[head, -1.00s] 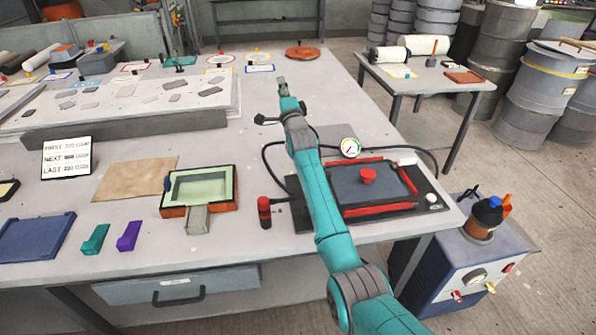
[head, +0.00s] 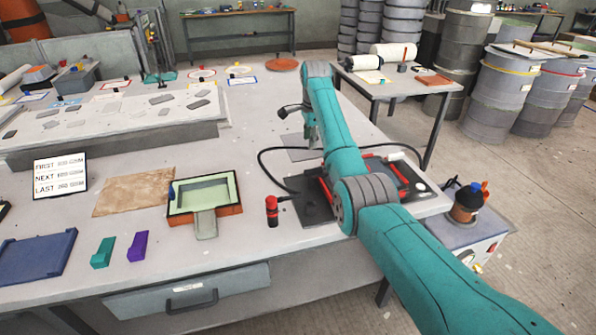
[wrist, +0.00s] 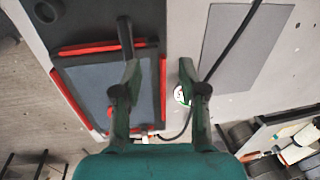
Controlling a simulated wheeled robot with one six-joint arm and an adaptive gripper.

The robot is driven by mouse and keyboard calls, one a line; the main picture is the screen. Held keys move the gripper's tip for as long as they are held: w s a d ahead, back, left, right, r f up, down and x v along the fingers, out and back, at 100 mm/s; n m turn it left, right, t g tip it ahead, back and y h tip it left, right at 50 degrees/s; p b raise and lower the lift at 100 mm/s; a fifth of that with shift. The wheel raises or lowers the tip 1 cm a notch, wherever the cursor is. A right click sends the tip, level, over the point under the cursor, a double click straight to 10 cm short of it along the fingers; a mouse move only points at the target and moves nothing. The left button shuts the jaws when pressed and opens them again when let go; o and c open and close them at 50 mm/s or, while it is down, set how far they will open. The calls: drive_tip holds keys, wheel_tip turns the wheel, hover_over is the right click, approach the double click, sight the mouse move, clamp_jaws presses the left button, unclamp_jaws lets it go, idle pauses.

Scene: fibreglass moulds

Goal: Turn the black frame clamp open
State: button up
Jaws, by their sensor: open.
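A black bar-shaped clamp (wrist: 125,38) shows in the wrist view, lying across a red bar at the top edge of a dark rectangular plate (wrist: 100,80). Red bars run along several sides of this plate. My gripper (wrist: 160,70) is open and empty. Its left fingertip overlaps the plate's edge near the lower end of the clamp; I cannot tell if they touch. The right fingertip is past the plate's edge. In the head view my gripper (head: 309,138) points down behind the board, and my arm hides much of the plate and the clamp.
A pressure gauge (wrist: 181,95) and a dark hose (wrist: 228,45) lie close to the right finger. A grey sheet (wrist: 238,45) lies flat beyond.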

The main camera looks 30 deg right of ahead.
sight(313, 169)
drive_tip(key=shift+g+y, duration=0.3)
drive_tip(key=shift+g, duration=0.5)
drive_tip(key=s+f, duration=0.1)
drive_tip(key=f, duration=0.2)
drive_tip(key=s+f, duration=0.1)
drive_tip(key=f, duration=0.2)
drive_tip(key=s+f, duration=0.1)
drive_tip(key=f, duration=0.2)
drive_tip(key=shift+s+a+f, duration=0.2)
drive_tip(key=shift+s+a, duration=0.05)
drive_tip(key=shift+a, duration=0.15)
drive_tip(key=shift+c, duration=0.3)
clamp_jaws()
